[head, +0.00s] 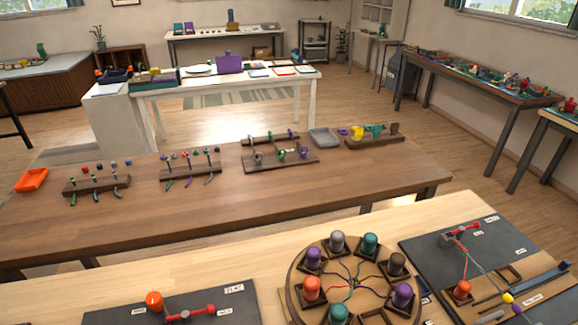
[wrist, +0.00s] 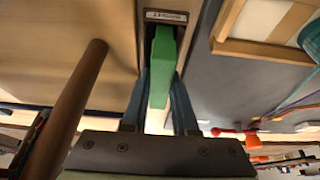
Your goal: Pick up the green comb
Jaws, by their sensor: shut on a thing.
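The green comb (wrist: 161,62) shows in the wrist view as a long, narrow green block. My gripper (wrist: 160,88) is shut on it, with one dark finger on each side. The comb runs lengthwise between the fingers, and its far end reaches past the fingertips towards a small label. I cannot make out its teeth. Whether it still touches the surface behind it cannot be told from this view. Neither my gripper nor the comb can be made out in the head view.
In the wrist view, a brown rod (wrist: 75,115) slants at left and a wooden frame (wrist: 262,48) lies at right. The head view shows a round braiding stand (head: 293,290) with several coloured bobbins, dark mats (head: 425,252) beside it, and a brown table (head: 240,215) behind.

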